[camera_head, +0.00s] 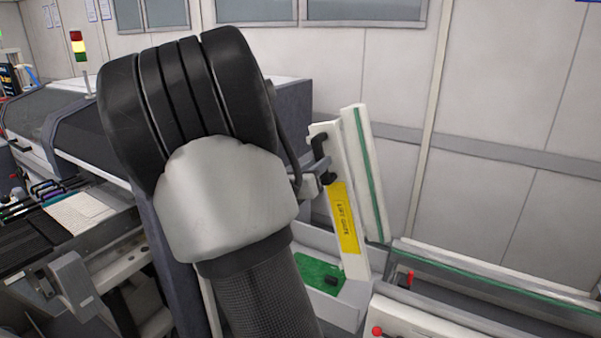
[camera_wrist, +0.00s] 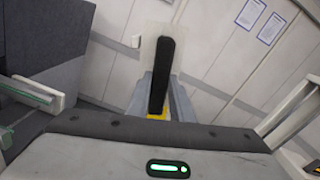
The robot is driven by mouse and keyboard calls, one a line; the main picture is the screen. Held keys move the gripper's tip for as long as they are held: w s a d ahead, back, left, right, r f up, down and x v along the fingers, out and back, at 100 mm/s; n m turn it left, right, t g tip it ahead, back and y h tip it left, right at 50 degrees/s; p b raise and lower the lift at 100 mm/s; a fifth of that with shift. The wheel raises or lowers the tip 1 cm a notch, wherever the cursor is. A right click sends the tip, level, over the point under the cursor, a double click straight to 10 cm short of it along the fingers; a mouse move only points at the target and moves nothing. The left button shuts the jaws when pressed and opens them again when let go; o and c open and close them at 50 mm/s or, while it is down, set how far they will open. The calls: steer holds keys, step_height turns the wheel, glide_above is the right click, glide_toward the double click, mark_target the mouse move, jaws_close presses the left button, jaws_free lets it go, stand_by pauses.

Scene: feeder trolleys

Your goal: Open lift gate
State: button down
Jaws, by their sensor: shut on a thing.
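The lift gate (camera_head: 355,260) is a white conveyor section with a green belt strip and a yellow "LIFT GATE" label. It stands steeply raised, leaning a little to the left at its top, right of centre in the head view. A black bar handle (camera_head: 319,143) is on its near side near the upper end. My gripper (camera_head: 324,173) is at that handle and shut on it. In the wrist view, the dark handle (camera_wrist: 162,72) lies between the two grey fingers of my gripper (camera_wrist: 161,88). My arm hides the area left of the gate.
A conveyor (camera_head: 480,285) with a clear cover and green edge runs at lower right, with a red knob (camera_head: 377,331). A green board (camera_head: 318,276) lies below the gate. Grey machines with a signal tower (camera_head: 78,46) stand at left. A panelled wall (camera_head: 510,100) is behind.

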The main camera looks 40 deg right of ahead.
steer(key=shift+s+d+r+m, duration=0.15)
steer(key=shift+s+d+r, duration=0.05)
steer(key=shift+s, duration=0.3)
steer(key=shift+s+d+r+m, duration=0.15)
steer(key=shift+s+d+r, duration=0.05)
steer(key=shift+s, duration=0.25)
steer(key=c, duration=1.6)
jaws_free()
steer(key=shift+o, duration=0.2)
steer(key=shift+a, duration=0.1)
steer(key=v, duration=1.7)
steer(key=shift+s, duration=0.2)
steer(key=shift+a, duration=0.1)
